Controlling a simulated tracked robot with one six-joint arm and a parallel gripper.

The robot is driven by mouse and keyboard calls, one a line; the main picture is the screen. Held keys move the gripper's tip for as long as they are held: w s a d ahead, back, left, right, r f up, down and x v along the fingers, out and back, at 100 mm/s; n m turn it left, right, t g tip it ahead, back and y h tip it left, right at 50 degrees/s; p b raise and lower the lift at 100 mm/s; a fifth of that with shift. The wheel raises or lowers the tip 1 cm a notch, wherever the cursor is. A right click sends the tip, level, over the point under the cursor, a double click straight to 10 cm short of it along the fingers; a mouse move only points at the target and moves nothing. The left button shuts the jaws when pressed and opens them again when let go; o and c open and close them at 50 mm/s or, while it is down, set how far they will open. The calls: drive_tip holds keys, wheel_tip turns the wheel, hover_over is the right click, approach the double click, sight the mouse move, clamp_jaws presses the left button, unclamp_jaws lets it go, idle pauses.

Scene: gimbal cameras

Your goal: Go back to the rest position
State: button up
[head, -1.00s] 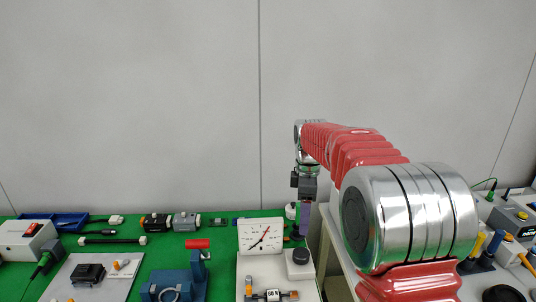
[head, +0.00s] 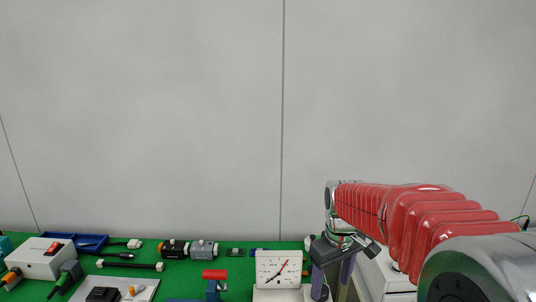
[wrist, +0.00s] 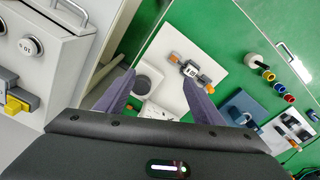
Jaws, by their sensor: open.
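My gripper (head: 332,279) is at the right of the head view, at the end of my red-sleeved arm. Its two purple fingers point down and stand apart, beside the right side of a white dial gauge (head: 279,268). In the wrist view my gripper (wrist: 158,80) is open, with nothing held between the fingers. Below it lies a white board (wrist: 205,52) bearing a small labelled part with orange ends (wrist: 190,71) and a round knob (wrist: 146,80). My gripper body hides the lower part of the wrist view.
A grey cabinet (wrist: 52,58) stands left in the wrist view, across a gap. The wall above is bare.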

drive_tip(key=s+r+m+t, duration=0.2)
drive_tip(key=s+r, duration=0.1)
drive_tip(key=s, duration=0.8)
drive_tip(key=s+r+m+t, duration=0.2)
drive_tip(key=s+r+m, duration=0.1)
drive_tip(key=s, duration=0.8)
drive_tip(key=shift+t, duration=0.4)
drive_tip(key=shift+s+r, duration=0.1)
drive_tip(key=shift+c, duration=0.5)
